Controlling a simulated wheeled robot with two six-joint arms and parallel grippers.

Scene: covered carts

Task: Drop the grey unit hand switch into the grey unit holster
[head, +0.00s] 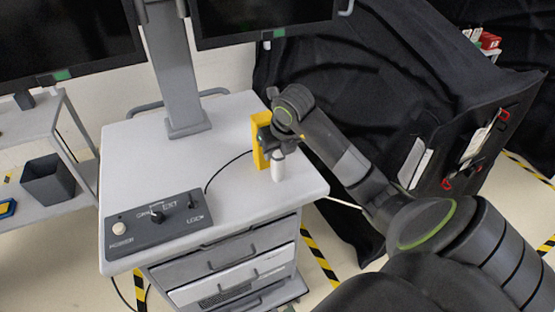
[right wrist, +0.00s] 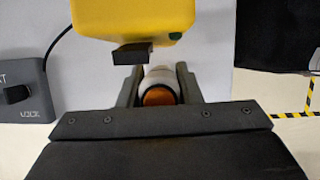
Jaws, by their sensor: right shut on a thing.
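The hand switch is a white cylinder with an orange button on top; its lower part (head: 278,170) shows below my right gripper (head: 278,145). In the right wrist view the orange button (right wrist: 158,97) sits between the two fingers of my right gripper (right wrist: 158,82), which is shut on it. The switch looks upright, above or at the cart top; I cannot tell if it touches. In the right wrist view the yellow block (right wrist: 135,14) carries a dark bracket (right wrist: 131,54) just beyond the switch. My left gripper is out of view.
The light grey cart (head: 165,140) has a dark control panel (head: 160,221) at front left, a monitor post (head: 182,80) behind and drawers below. A black cable (head: 222,166) runs across its top. Black drapes (head: 340,60) stand behind my right arm. A shelf with a bin (head: 48,181) is left.

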